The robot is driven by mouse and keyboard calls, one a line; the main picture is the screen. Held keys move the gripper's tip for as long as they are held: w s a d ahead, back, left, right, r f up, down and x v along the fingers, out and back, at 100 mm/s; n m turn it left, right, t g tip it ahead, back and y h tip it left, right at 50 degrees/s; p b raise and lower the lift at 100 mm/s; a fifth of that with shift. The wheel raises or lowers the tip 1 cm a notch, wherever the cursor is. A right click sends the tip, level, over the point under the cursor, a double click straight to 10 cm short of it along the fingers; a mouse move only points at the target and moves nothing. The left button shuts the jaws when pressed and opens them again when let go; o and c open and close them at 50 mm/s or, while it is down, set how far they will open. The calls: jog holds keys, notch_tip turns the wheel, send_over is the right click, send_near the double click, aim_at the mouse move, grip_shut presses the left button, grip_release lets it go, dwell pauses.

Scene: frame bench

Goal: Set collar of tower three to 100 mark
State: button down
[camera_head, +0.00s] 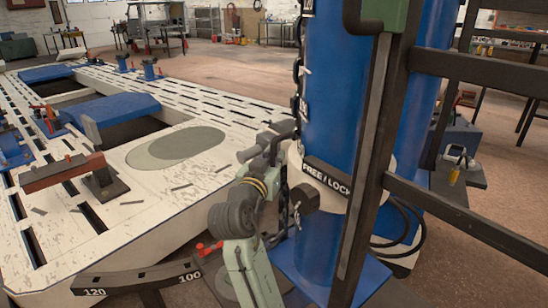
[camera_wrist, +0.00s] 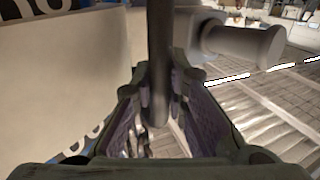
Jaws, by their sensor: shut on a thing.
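The blue tower (camera_head: 343,90) stands right of centre in the head view. A cream collar (camera_head: 326,194) is around it, with a dark plate (camera_head: 326,177) reading FREE / LOCK. The collar's curved cream side fills the left of the wrist view (camera_wrist: 75,75). A grey knob (camera_head: 250,153) sticks out left of the collar and shows at upper right in the wrist view (camera_wrist: 245,45). My gripper (camera_wrist: 158,105) is shut on a dark upright handle (camera_wrist: 159,55) beside the collar. In the head view its fingertips are hard to make out. Small tower marks are too small to read.
A dark curved bar (camera_head: 135,279) marked 120 and 100 lies at lower left. A slotted white bench (camera_head: 180,190) with blue blocks and red-topped clamps fills the left. A dark frame (camera_head: 450,205) stands before the tower on the right. Open floor (camera_head: 230,60) lies behind.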

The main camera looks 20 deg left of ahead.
jog(key=shift+r, duration=0.1)
notch_tip(320, 180, up, 10)
jog(key=p, duration=0.7)
jog(key=shift+r, duration=0.2)
jog(key=shift+f, duration=0.2)
jog(key=c, duration=1.8)
grip_release()
jog(key=shift+c, duration=0.2)
jog(key=s, duration=1.2)
jog(key=shift+d, duration=0.2)
